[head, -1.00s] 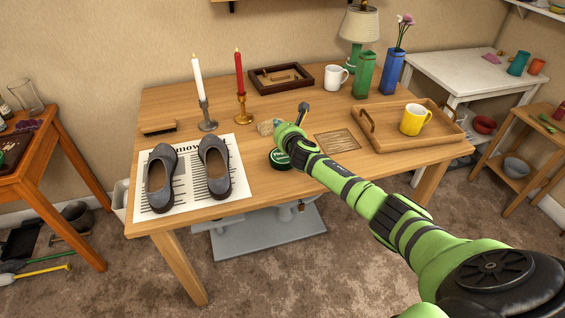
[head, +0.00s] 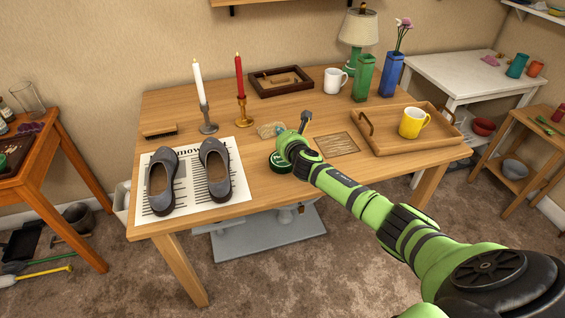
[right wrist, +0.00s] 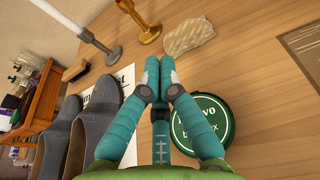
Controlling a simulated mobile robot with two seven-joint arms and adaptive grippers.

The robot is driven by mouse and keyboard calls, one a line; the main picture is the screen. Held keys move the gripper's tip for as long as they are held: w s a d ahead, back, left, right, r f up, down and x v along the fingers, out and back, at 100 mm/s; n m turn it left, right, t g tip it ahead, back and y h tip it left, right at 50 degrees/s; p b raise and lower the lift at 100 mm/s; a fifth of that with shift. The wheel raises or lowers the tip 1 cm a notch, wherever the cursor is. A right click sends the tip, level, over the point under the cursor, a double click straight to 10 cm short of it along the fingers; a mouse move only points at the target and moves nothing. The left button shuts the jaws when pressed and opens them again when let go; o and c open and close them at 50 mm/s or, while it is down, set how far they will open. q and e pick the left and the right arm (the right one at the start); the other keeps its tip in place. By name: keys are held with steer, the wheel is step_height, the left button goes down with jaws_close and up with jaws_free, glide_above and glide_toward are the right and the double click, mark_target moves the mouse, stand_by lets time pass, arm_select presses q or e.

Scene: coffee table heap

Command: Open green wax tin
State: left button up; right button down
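The green wax tin (head: 279,162) lies on the wooden table, partly hidden by my right arm in the head view. In the right wrist view, the tin (right wrist: 203,124) shows its round dark green lid with pale lettering, to the right of my right gripper's fingers. The right gripper (right wrist: 158,62) has its teal fingertips together with nothing visible between them. It is beside the tin and I see no grip on it. In the head view the fingers are mostly hidden by the arm. My left gripper is not in view.
A folded cloth (right wrist: 188,36) lies beyond the fingertips. Grey shoes (head: 214,172) on newspaper (head: 190,200) stand left of the tin. Candlesticks (head: 207,119) are behind. A wooden tray (head: 384,143) with a yellow mug (head: 413,122) stands right. Bare wood lies in front of the tin.

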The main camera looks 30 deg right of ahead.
steer(key=shift+s+a+p, duration=0.2)
steer(key=shift+s+p, duration=0.25)
steer(key=shift+s, duration=0.4)
steer(key=shift+s+a+p, duration=0.15)
steer(key=shift+s+p, duration=0.3)
steer(key=shift+s, duration=0.35)
steer(key=shift+s+a+p, duration=0.2)
steer(key=shift+s+p, duration=0.25)
steer(key=shift+s, duration=0.4)
